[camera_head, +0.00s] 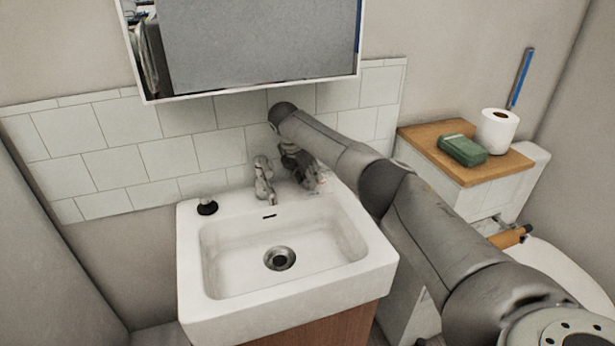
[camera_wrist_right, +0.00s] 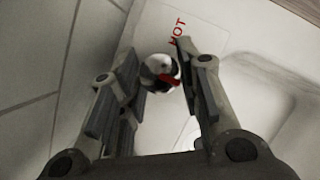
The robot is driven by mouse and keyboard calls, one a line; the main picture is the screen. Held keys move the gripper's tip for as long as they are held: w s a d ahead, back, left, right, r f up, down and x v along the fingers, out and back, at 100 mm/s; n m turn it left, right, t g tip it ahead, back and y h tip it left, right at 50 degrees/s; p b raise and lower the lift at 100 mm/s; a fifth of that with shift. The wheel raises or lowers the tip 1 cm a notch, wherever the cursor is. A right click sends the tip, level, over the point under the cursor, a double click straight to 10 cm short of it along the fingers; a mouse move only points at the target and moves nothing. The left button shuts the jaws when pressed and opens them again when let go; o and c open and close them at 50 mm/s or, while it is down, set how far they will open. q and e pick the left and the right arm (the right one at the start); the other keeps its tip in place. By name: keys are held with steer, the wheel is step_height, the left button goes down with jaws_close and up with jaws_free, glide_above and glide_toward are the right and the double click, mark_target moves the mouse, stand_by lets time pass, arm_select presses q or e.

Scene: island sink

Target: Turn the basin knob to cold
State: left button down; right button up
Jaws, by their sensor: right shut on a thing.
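The basin knob (camera_wrist_right: 158,70) is a small round chrome knob with a red mark, seen between my fingers in the right wrist view. A red "HOT" label (camera_wrist_right: 177,30) is on the white surface next to it, and the red mark points toward the right finger. My right gripper (camera_head: 312,183) is at the back right of the basin, right of the chrome faucet (camera_head: 263,180), and shut on the knob. It also shows in the right wrist view (camera_wrist_right: 168,75). In the head view the gripper hides most of the knob. My left gripper is in neither view.
The white basin (camera_head: 225,290) is empty, with a drain (camera_head: 280,258). A black round item (camera_head: 207,207) stands on its back left corner. A mirror (camera_head: 260,45) hangs above. At right, a wooden shelf (camera_head: 420,137) holds a green box (camera_head: 462,149) and a paper roll (camera_head: 497,131).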

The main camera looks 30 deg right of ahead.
steer(key=o, duration=1)
